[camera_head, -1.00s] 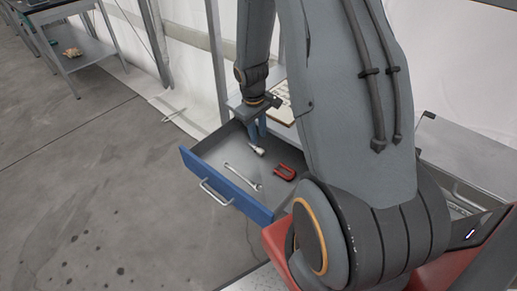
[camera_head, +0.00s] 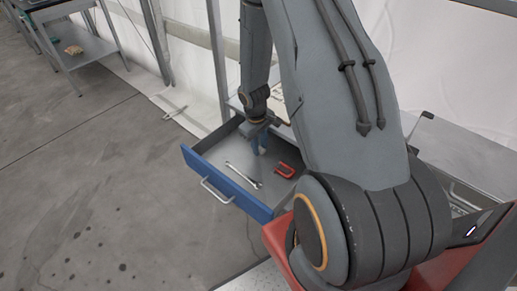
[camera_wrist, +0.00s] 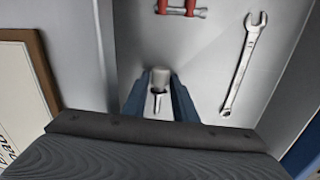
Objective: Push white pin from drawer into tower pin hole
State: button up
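The blue drawer (camera_head: 228,183) is pulled out, and its grey inside shows in both views. My gripper (camera_head: 260,148) reaches down into the drawer towards its back. In the wrist view, the two blue fingers of my gripper (camera_wrist: 160,92) stand either side of the white pin (camera_wrist: 161,77). The fingers look open, with a narrow gap to the pin. The pin's pale head faces the camera, and a thin metal part shows below it. In the head view my gripper mostly hides the pin. The tower pin hole is not in view.
A wrench (camera_head: 244,176) and a red shackle-shaped piece (camera_head: 286,170) lie in the drawer, apart from my fingers. A brown-edged board (camera_wrist: 38,72) is left of the drawer in the wrist view. A grey side table (camera_head: 88,50) stands far left; open floor lies between.

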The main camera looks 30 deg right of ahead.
grip_shut()
jog(key=shift+r, duration=0.15)
